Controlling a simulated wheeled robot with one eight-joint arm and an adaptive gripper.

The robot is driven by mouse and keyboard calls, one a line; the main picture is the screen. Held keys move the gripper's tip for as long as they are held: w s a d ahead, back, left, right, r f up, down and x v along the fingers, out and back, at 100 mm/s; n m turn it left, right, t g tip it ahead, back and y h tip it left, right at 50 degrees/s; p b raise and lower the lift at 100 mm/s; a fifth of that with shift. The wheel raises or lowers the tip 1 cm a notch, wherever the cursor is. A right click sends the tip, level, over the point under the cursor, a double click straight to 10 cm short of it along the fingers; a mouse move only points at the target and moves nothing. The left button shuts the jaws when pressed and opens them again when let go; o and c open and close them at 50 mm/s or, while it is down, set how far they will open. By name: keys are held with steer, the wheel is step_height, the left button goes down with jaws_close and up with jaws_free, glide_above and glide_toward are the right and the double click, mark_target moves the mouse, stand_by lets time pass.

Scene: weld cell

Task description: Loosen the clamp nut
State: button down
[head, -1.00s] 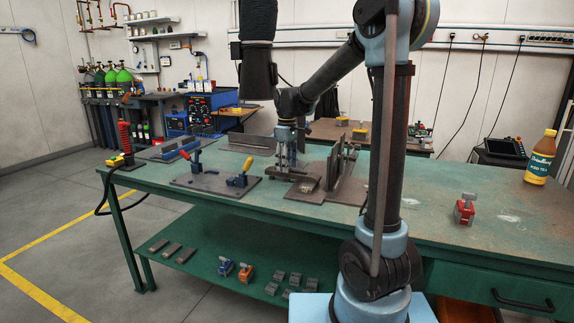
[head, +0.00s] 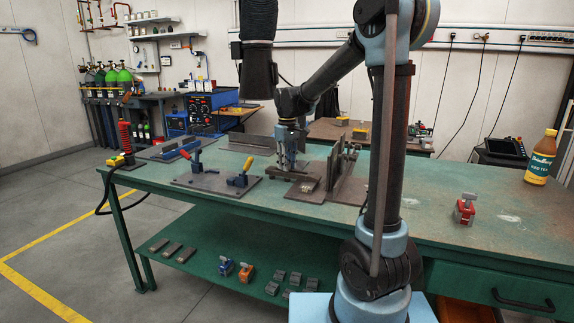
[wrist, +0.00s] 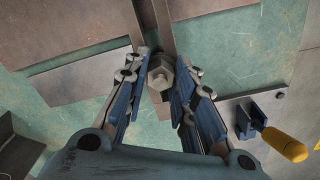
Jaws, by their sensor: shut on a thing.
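The clamp nut (wrist: 160,75) is a grey hexagonal nut in the upper middle of the wrist view. It sits at the end of a narrow metal bar (wrist: 164,30). My gripper (wrist: 161,82) points down with its two blue-padded fingers on either side of the nut, shut on it. The nut itself is hidden there by my fingers.
Upright steel plates (head: 345,178) stand just right of my gripper. A fixture plate with a blue clamp (head: 196,160) and a yellow-handled clamp (head: 242,173) lies to the left.

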steer(key=shift+w+m, duration=0.15)
steer(key=shift+m, duration=0.35)
steer(key=c, duration=1.3)
jaws_free()
steer(key=shift+r, duration=0.1)
step_height(320, 180, up, 12)
